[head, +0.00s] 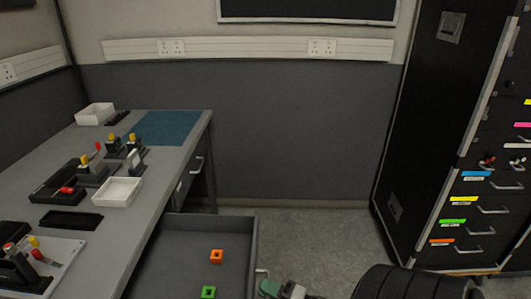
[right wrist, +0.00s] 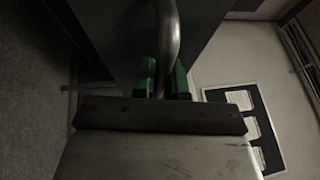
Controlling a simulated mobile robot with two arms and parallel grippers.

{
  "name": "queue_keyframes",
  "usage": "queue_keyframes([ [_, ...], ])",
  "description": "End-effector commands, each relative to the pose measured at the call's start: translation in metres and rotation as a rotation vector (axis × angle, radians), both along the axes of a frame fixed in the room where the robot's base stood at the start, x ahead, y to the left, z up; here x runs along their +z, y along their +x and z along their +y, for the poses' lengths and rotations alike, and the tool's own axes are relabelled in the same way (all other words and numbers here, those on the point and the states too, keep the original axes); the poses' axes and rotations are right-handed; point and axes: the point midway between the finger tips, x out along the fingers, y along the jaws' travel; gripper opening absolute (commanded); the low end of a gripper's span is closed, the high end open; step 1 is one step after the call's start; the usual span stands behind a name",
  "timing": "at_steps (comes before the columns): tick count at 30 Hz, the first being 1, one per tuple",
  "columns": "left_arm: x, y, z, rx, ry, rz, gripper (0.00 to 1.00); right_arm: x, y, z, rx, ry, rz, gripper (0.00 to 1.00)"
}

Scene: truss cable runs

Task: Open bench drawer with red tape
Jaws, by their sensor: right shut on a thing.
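The bench drawer (head: 250,240) stands pulled out from the grey bench (head: 120,225) in the head view. An orange block (head: 216,257) and a green block (head: 208,292) lie inside it. Its front faces right and I cannot see red tape on it. My right gripper (head: 268,287) is at the drawer front, at the bottom of the head view. In the right wrist view its green fingertips (right wrist: 162,80) are shut on a curved metal handle (right wrist: 169,35), one on each side. My left gripper is not in view.
Toggle switches, white trays (head: 118,191) and a blue mat (head: 165,128) are on the bench top. A black cabinet (head: 425,120) with colour-labelled drawers stands at the right. Bare floor (head: 320,235) lies between the drawer and the cabinet.

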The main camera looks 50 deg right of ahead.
Motion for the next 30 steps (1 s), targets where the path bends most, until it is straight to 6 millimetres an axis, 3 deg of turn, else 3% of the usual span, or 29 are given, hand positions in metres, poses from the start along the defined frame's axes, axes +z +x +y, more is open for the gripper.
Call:
queue_keyframes([
  [2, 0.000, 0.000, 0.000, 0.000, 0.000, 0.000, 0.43, -0.001, 0.000, 0.000, 0.000, -0.001, 0.002, 0.00],
  [3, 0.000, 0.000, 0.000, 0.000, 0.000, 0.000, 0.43, -0.001, 0.000, 0.000, 0.000, -0.001, 0.002, 0.17],
  [7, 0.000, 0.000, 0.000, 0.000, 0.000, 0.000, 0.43, 0.000, 0.000, 0.000, 0.000, 0.000, 0.001, 0.37],
  [15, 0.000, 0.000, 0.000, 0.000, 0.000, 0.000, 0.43, 0.000, -0.001, 0.000, 0.000, 0.000, 0.001, 0.37],
  [19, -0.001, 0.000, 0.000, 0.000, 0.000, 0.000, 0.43, -0.003, -0.010, -0.003, 0.000, -0.001, 0.004, 0.37],
  [30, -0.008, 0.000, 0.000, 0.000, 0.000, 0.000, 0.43, -0.016, -0.078, -0.021, 0.000, -0.002, 0.006, 0.37],
])
